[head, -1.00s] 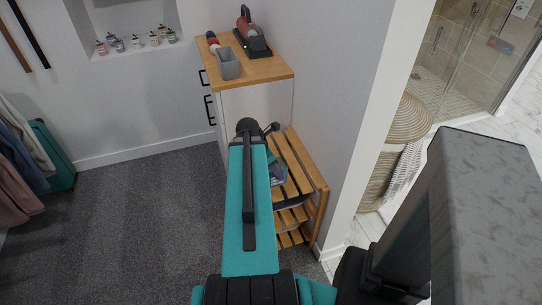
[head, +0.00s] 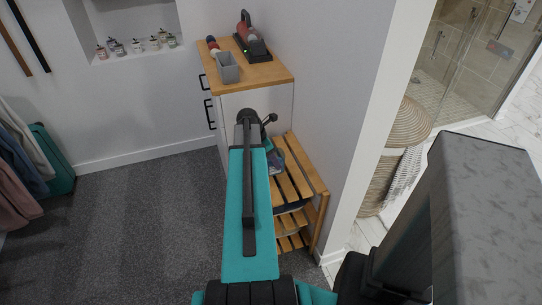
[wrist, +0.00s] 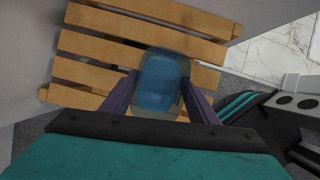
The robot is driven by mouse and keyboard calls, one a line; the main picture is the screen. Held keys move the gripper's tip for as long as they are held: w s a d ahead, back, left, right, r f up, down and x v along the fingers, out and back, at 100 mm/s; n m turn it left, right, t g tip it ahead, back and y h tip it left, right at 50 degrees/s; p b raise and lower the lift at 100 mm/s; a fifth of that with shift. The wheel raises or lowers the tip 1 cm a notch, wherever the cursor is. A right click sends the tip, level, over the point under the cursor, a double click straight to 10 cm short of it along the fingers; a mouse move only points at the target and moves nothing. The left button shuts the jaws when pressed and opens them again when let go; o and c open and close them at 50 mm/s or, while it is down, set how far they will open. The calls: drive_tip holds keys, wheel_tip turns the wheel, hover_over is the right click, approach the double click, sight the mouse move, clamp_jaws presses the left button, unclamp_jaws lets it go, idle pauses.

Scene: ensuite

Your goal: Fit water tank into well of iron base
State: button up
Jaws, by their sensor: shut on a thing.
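The water tank (wrist: 163,80) is a translucent blue, rounded block, held between the two fingers of my gripper (wrist: 157,92) in the wrist view. My gripper is shut on it, above the slats of a wooden rack. In the head view the tank (head: 276,161) shows partly beside my arm, which hides most of the gripper. What looks like the iron base (head: 262,50) is a dark stand with a small green light, at the back of the wooden cabinet top. A reddish-grey iron stands on it. I cannot make out the well.
The slatted rack (head: 315,175) stands against the wall, in front of the cabinet (head: 262,76). A grey open box (head: 228,67) and a small red-and-blue item (head: 212,44) are on the cabinet top. Open carpet (head: 130,220) lies to the left.

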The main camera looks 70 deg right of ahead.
drive_tip(key=d, duration=0.1)
drive_tip(key=w+d, duration=0.1)
drive_tip(key=d, duration=0.1)
drive_tip(key=w+d, duration=0.1)
drive_tip(key=d, duration=0.1)
drive_tip(key=shift+w+f, duration=0.15)
drive_tip(key=shift+f, duration=0.05)
drive_tip(key=shift+a, duration=0.1)
drive_tip(key=shift+f+p, duration=0.5)
drive_tip(key=shift+f, duration=1.3)
drive_tip(key=shift+f, duration=0.1)
drive_tip(key=o, duration=1.4)
drive_tip(key=b+v, duration=0.1)
drive_tip(key=v, duration=1.1)
